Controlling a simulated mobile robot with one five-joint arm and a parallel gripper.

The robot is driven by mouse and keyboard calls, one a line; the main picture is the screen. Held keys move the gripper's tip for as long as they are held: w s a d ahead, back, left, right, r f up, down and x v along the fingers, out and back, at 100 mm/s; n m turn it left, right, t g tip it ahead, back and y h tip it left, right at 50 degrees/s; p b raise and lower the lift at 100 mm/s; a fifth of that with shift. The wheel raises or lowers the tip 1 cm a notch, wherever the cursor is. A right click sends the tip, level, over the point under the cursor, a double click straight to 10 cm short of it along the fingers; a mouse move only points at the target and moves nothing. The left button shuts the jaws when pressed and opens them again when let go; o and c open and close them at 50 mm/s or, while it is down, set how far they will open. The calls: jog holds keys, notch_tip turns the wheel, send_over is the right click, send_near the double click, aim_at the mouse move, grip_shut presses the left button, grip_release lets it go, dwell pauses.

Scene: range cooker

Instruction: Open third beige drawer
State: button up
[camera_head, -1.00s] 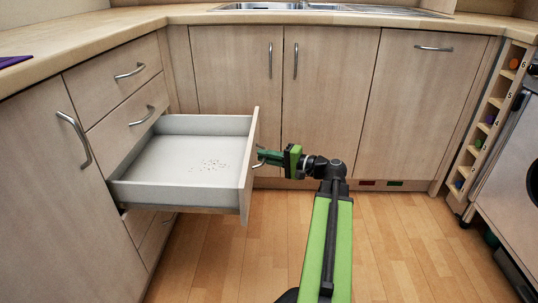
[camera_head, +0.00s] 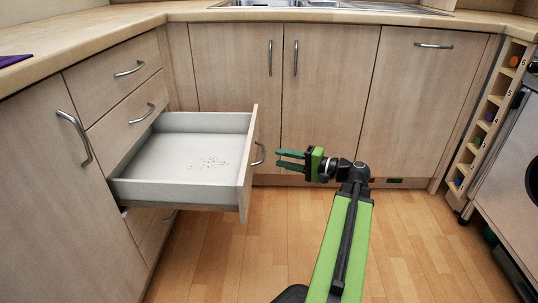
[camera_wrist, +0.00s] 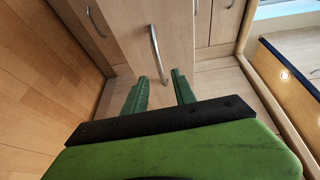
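The third beige drawer (camera_head: 246,165) in the left cabinet stands pulled far out. In the wrist view the handle (camera_wrist: 158,55) stands ahead of the open fingers (camera_wrist: 160,92), with a gap between.
Two closed drawers (camera_head: 128,93) are above the open one, and another front (camera_head: 150,232) is below it. Closed cupboard doors (camera_head: 330,90) line the back. A narrow rack (camera_head: 487,125) stands at the right. The wooden floor (camera_head: 235,262) is clear.

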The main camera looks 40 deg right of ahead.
jog(key=v, duration=1)
